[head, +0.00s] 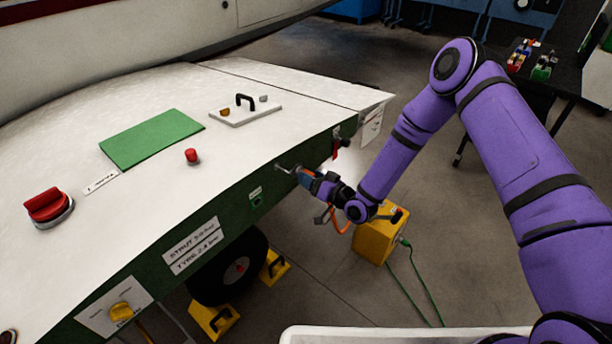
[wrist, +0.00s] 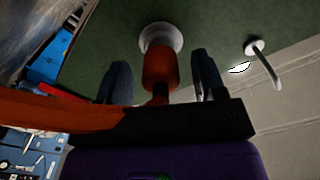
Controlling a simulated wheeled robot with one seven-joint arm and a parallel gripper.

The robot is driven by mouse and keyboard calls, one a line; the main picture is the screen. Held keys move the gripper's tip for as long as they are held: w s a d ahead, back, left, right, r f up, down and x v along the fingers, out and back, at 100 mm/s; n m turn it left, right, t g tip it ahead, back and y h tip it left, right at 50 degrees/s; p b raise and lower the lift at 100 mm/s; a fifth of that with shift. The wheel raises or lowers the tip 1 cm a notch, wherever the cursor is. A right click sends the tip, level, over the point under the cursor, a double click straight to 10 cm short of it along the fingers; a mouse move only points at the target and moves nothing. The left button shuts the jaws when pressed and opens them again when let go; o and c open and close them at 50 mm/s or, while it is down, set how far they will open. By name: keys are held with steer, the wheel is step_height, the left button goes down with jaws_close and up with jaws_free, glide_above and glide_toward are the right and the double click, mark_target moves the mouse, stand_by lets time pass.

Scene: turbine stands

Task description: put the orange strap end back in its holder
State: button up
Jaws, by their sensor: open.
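In the wrist view the orange strap end (wrist: 160,72) is a short orange cylinder lying between the two dark fingers of my gripper (wrist: 163,66). The fingers are apart, with a gap on each side of it. Its far end meets a round white holder (wrist: 161,37) on the green panel; I cannot tell how deep it sits. The orange strap (wrist: 55,104) runs off to the left below the fingers. In the head view my gripper (head: 301,174) is at the green edge panel, hiding the strap end, and an orange strap loop (head: 338,224) hangs below it.
A bent white peg (wrist: 266,64) sticks out of the panel right of my gripper in the wrist view. In the head view a red tag (head: 336,147) hangs on the panel edge nearby. A yellow box (head: 379,240) with a green cable stands on the floor below.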

jaws_close()
steer(key=shift+s+d, duration=0.45)
steer(key=shift+d, duration=0.05)
stand_by(0.5)
steer(key=shift+v, duration=1.4)
